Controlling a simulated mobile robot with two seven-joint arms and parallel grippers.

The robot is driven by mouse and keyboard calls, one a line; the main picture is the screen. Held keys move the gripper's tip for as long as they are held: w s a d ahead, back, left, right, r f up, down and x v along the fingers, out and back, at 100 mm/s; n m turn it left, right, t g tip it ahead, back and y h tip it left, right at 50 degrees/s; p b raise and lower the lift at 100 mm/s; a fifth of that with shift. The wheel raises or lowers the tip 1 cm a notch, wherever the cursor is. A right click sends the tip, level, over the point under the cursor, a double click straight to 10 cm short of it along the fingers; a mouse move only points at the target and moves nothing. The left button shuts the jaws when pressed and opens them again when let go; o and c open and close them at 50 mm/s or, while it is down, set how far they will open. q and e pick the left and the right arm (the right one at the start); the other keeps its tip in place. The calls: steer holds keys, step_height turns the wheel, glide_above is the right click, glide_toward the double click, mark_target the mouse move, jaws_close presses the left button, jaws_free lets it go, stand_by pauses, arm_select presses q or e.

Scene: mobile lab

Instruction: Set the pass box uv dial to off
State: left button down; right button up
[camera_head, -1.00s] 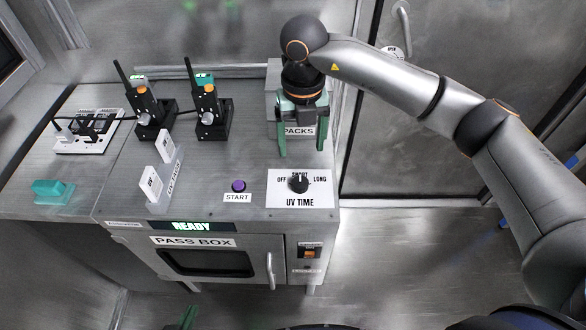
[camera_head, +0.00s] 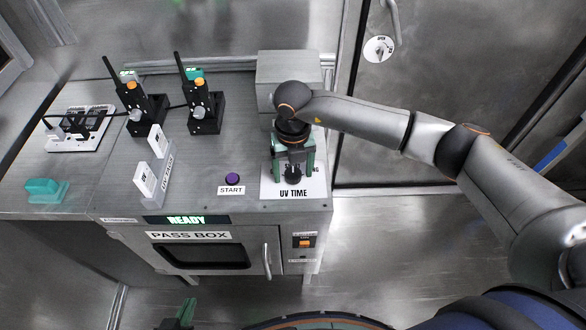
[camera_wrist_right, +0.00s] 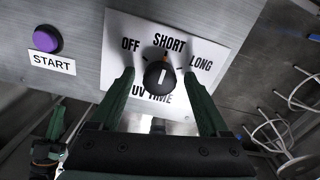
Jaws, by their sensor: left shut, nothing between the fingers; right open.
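The UV time dial (camera_wrist_right: 155,78) is a black knob on a white plate (camera_wrist_right: 205,40) marked OFF, SHORT and LONG. My left gripper (camera_head: 187,306) is shut and empty at the bottom edge, below the pass box (camera_head: 170,222).
A purple START button (camera_head: 232,178) is left of the dial plate. White switches on a rack (camera_head: 165,175), two black radio-like devices (camera_head: 204,108) and a teal block (camera_head: 45,189) stand further left. A grey box (camera_head: 285,75) is behind the arm.

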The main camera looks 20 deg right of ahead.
jaws_close()
stand_by(0.5)
